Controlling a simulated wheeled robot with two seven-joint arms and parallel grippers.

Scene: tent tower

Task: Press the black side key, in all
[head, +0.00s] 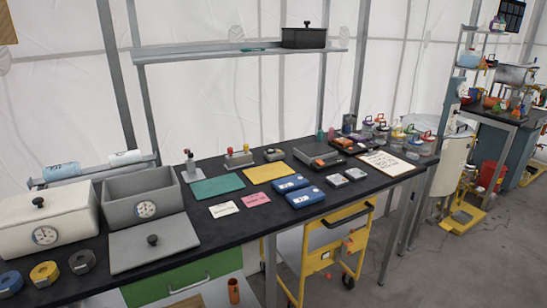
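I cannot make out a black side key; any such key is too small or hidden in this head view. Several small devices on the black bench might carry keys. Two blue cases (304,197) lie near the bench's front edge. A grey and dark flat device (317,153) stands behind them. Neither of my grippers is in view.
On the left are a white lidded box (45,215), an open grey box (142,196), its likely lid (153,246) and tape rolls (45,272). Green (218,187) and yellow (269,173) mats lie mid-bench. A yellow cart (348,235) stands below.

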